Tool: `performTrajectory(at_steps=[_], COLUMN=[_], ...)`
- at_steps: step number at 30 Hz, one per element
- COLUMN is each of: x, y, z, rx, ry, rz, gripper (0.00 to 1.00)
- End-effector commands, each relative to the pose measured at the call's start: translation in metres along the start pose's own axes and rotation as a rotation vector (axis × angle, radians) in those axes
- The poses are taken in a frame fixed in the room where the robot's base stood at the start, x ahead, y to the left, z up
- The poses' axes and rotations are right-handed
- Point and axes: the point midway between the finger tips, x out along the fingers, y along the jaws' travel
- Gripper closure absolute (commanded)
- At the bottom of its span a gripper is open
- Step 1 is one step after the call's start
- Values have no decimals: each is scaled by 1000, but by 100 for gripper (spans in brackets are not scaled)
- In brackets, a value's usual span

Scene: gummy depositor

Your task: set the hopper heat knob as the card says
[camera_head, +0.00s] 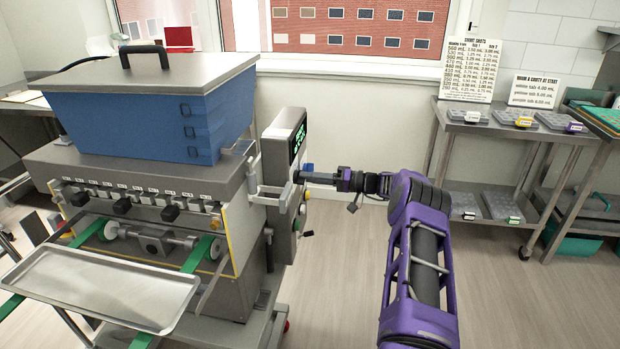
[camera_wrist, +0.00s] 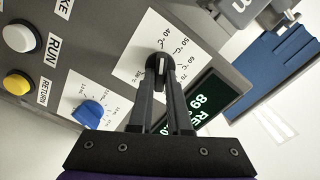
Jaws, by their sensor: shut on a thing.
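In the wrist view my gripper (camera_wrist: 160,75) is shut on a black knob (camera_wrist: 158,62) with a white pointer line. The knob sits on a white dial plate (camera_wrist: 150,40) marked in °C, with figures such as 50, 60 and 70. The exact mark under the pointer is unclear. In the head view my gripper (camera_head: 301,178) touches the side panel of the depositor's control box (camera_head: 284,140); the knob is hidden there. Two printed cards, a tall one (camera_head: 470,70) and a smaller one (camera_head: 533,91), stand on the right table. I cannot read a heat setting on them.
A blue knob (camera_wrist: 88,112) on its own scale sits beside the dial. White (camera_wrist: 19,38) and yellow (camera_wrist: 17,83) buttons are nearby. A green-lit display (camera_wrist: 205,100) is partly behind my fingers. The blue hopper (camera_head: 150,115) stands left. Floor is clear between depositor and right table.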

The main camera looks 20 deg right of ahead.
Motion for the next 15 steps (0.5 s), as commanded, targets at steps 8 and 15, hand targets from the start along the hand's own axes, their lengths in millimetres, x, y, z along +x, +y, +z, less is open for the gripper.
performTrajectory(at_steps=[8, 15], x=[0, 0], y=[0, 2], z=[0, 1], rx=[4, 67], ry=[0, 1], rz=[-1, -2], gripper=[100, 100])
